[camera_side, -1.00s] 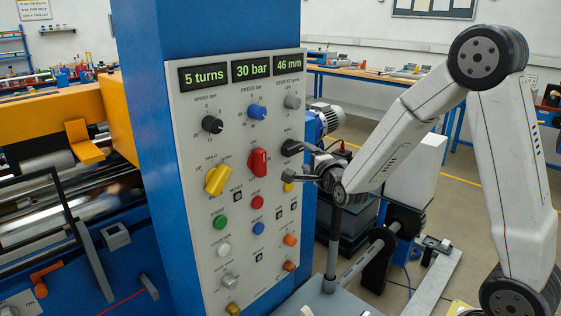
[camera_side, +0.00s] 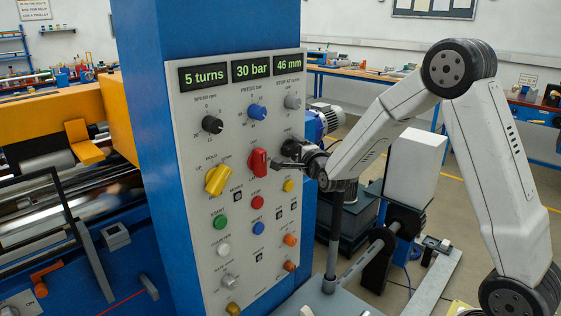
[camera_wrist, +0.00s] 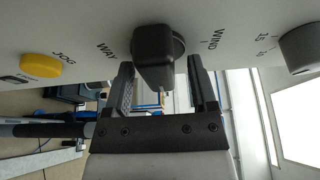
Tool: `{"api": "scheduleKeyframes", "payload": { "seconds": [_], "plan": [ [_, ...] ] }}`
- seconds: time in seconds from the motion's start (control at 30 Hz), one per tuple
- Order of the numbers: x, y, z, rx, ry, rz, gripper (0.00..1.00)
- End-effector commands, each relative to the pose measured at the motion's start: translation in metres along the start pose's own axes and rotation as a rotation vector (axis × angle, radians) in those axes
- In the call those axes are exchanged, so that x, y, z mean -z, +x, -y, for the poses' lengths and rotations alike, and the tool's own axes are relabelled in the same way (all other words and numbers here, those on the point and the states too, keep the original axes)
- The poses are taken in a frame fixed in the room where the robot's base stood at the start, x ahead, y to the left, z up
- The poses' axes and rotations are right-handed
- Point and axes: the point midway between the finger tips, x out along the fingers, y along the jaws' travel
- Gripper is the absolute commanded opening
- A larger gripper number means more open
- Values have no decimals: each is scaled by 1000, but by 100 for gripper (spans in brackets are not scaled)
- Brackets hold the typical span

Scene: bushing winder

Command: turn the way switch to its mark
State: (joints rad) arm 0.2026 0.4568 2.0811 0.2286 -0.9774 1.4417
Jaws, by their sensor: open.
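The way switch is a black knob (camera_wrist: 155,58) on the grey panel, between the printed words WAY on its left and WIND on its right in the wrist view. Its narrow handle points toward the bottom of that picture, between the words. My gripper (camera_wrist: 162,75) is open, with one finger on each side of the knob and gaps showing beside it. I cannot tell how deep the fingers reach along it. In the side view my gripper (camera_side: 284,158) is at the panel's right edge and hides most of the switch.
The yellow JOG button (camera_wrist: 40,65) is close to the switch, and a grey knob (camera_wrist: 301,48) is on the other side. The red knob (camera_side: 257,162) is just left of my gripper in the side view. Displays (camera_side: 240,72) top the panel.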

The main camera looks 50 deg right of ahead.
Motion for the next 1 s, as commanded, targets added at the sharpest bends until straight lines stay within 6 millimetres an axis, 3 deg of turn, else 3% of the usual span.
{"api": "scheduleKeyframes", "payload": {
  "seconds": [0.03,0.2,0.27,0.67,1.0],
  "plan": [
    [0,0,0,0,0,0,70],
    [0,0,0,0,0,0,16],
    [0,0,0,-1,0,0,0],
    [0,0,-1,11,-32,0,0],
    [0,0,0,81,-197,-2,0]
  ]
}}
